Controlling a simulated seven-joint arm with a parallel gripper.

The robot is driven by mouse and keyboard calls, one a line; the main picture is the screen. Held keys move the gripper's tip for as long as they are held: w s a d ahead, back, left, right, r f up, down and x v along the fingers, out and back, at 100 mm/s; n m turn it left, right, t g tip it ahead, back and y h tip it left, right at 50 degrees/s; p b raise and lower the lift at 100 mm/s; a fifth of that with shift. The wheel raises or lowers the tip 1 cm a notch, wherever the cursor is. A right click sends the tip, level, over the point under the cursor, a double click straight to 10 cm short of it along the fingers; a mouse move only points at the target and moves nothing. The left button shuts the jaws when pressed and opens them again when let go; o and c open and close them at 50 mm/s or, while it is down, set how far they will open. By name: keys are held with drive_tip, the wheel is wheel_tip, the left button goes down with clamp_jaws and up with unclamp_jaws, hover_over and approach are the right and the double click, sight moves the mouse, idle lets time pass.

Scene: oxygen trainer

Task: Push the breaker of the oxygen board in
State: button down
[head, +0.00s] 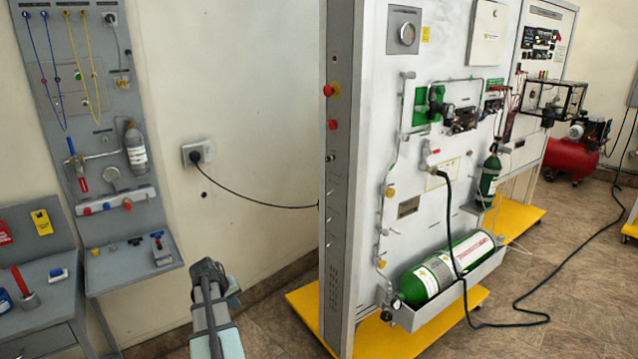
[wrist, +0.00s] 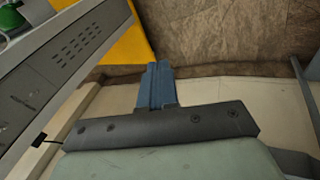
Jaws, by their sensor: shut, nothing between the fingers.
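The oxygen board (head: 440,130) is a tall white panel with green cylinders, standing right of centre in the head view. Its narrow grey side panel (head: 338,185) faces my side and carries red knobs (head: 329,90) and several small switch-like parts in a column. I cannot tell which small part is the breaker. My gripper (head: 208,268) is shut and empty, low and left of the side panel, apart from it. In the wrist view its blue-grey fingers (wrist: 157,85) are together. The lower side panel, with vent slots (wrist: 78,52), shows at the upper left there.
A grey training board (head: 85,90) with cords and a shelf stands at the left wall. A wall socket (head: 198,152) feeds a black cable to the oxygen board's side. The yellow base (head: 310,300) juts out low. Floor between the boards is open.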

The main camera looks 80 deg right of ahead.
sight(326, 159)
drive_tip(key=s+d+r+n+g+h, duration=0.2)
drive_tip(key=d+r+n, duration=0.4)
drive_tip(key=r, duration=0.6)
drive_tip(key=s+d+r+n+g+h, duration=0.3)
drive_tip(key=s+d+r+n+g, duration=0.2)
drive_tip(key=r, duration=0.8)
drive_tip(key=s+d+r+n+g+h, duration=0.3)
drive_tip(key=d+r+n, duration=0.5)
drive_tip(key=r, duration=0.5)
drive_tip(key=shift+s+d+g, duration=0.5)
drive_tip(key=shift+s+d, duration=0.6)
drive_tip(key=shift+d, duration=0.25)
drive_tip(key=x, duration=1.4)
drive_tip(key=shift+w+d, duration=0.1)
